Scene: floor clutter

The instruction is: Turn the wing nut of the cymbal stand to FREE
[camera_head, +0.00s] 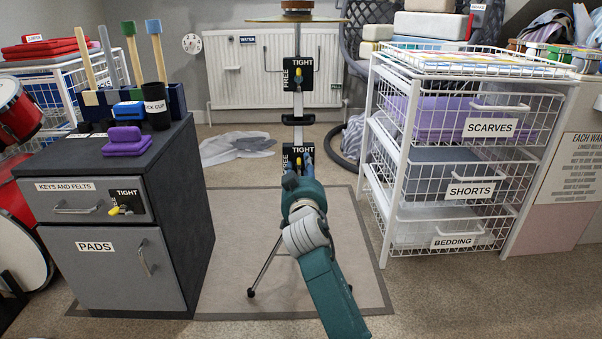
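The cymbal stand (299,105) rises in the middle, with a brass cymbal at the top edge of the view and thin legs spread on the mat. Its upper black plate reads TIGHT along the top and FREE up the left side, with a small wing nut (297,77) at its middle. A lower plate (288,152) with the same words is partly covered by my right gripper (298,162). My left gripper is not in view.
A dark cabinet (190,215) stands left, its drawer carrying another TIGHT plate with a yellow-handled knob (120,209). A white wire basket rack (384,190) stands right. A radiator (235,85) and grey cloth (235,147) are behind. The mat (240,215) is otherwise clear.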

